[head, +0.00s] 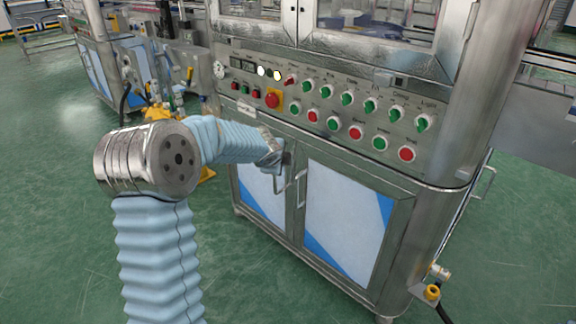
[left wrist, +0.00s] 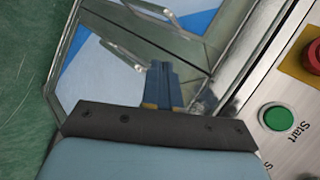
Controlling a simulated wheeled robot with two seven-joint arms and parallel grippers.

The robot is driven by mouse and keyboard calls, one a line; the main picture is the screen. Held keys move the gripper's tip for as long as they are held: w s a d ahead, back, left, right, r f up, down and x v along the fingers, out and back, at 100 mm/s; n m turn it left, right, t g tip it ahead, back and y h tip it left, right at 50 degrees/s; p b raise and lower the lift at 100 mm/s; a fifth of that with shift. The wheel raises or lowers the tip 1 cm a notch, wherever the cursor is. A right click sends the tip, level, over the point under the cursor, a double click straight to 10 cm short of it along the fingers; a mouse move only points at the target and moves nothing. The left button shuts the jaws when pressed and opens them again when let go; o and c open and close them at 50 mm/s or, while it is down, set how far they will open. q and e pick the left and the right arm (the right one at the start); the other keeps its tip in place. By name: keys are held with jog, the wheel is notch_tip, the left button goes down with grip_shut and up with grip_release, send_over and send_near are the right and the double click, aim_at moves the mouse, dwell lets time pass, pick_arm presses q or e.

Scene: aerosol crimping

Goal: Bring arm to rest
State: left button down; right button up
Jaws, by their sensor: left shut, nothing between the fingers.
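My left arm rises at the left of the head view and bends toward the steel machine cabinet. Its gripper (head: 284,160) is in front of the cabinet, just below the button panel and near the upper ends of the door handles. In the left wrist view, my left gripper's blue fingers (left wrist: 160,72) are together with nothing between them. I cannot tell whether the fingertips touch the cabinet. My right arm and gripper are not in view.
The control panel (head: 262,108) carries several buttons and knobs, including a red emergency stop (head: 272,98). In the left wrist view, a green Start button (left wrist: 277,118) is right of the gripper. Cabinet door handles (head: 301,188) stick out. Green floor (head: 60,170) is open at left.

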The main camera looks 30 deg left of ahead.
pick_arm(q)
jog(key=a+v, duration=0.1)
jog(key=v, duration=0.3)
jog(key=s+d+f+n+g+h, duration=0.2)
jog(key=s+d+f+n, duration=0.15)
jog(key=d+f, duration=0.6)
jog(key=s+d+f+n+g+h, duration=0.2)
jog(key=s+d+f+h, duration=0.15)
jog(key=d+f, duration=0.6)
jog(key=s+d+f+n+g, duration=0.1)
jog(key=s+d+f+n, duration=0.2)
jog(key=s+f, duration=0.2)
jog(key=s+d+f+n+g+h, duration=0.1)
jog(key=s+d+f+n+g, duration=0.1)
jog(key=s+f, duration=0.4)
jog(key=s+d+f+n+g, duration=0.1)
jog(key=s+d+f+n, duration=0.4)
jog(key=s, duration=0.7)
jog(key=shift+f+n, duration=0.55)
jog(key=shift+w+d, duration=0.1)
